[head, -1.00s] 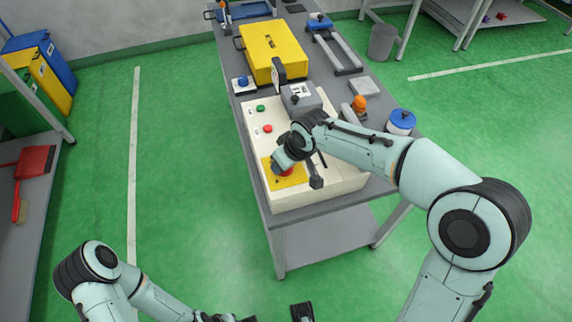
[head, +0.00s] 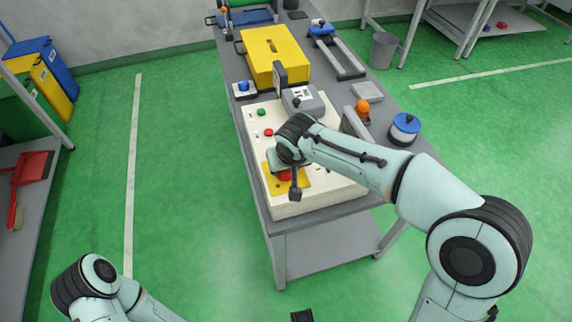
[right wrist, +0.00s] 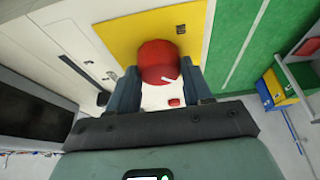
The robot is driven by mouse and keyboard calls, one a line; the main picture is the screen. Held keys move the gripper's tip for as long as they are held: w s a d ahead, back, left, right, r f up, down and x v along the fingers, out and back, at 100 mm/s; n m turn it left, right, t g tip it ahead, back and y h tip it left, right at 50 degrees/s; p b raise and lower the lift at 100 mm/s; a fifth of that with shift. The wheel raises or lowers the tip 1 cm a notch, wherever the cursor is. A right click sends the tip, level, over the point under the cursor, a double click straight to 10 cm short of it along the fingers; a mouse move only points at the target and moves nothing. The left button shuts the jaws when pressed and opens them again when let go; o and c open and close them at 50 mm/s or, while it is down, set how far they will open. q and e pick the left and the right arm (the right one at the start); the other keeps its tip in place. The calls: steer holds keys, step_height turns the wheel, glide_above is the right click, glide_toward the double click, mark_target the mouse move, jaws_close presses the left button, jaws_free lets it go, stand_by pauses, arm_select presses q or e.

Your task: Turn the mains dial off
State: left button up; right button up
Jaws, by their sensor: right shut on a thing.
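The mains dial is a round red knob (right wrist: 158,62) on a yellow plate (right wrist: 117,38). It has a short white mark on its face, slanted in the right wrist view. In the head view a bit of the red knob (head: 284,176) shows below my right wrist, and the yellow plate (head: 300,184) lies at the near end of the cream panel (head: 320,203). My right gripper (right wrist: 163,82) is shut on the dial, one finger on each side. In the head view its fingers are mostly hidden.
On the panel are a green button (head: 261,112), a red button (head: 268,132) and a grey box (head: 301,99). A yellow case (head: 273,57) stands farther back on the bench. An orange knob (head: 362,105) and a blue-lidded jar (head: 405,128) stand to the right.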

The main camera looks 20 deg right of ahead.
steer(key=o, duration=1)
steer(key=shift+o, duration=0.2)
steer(key=p+v, duration=0.1)
steer(key=v, duration=1.2)
steer(key=shift+r, duration=0.15)
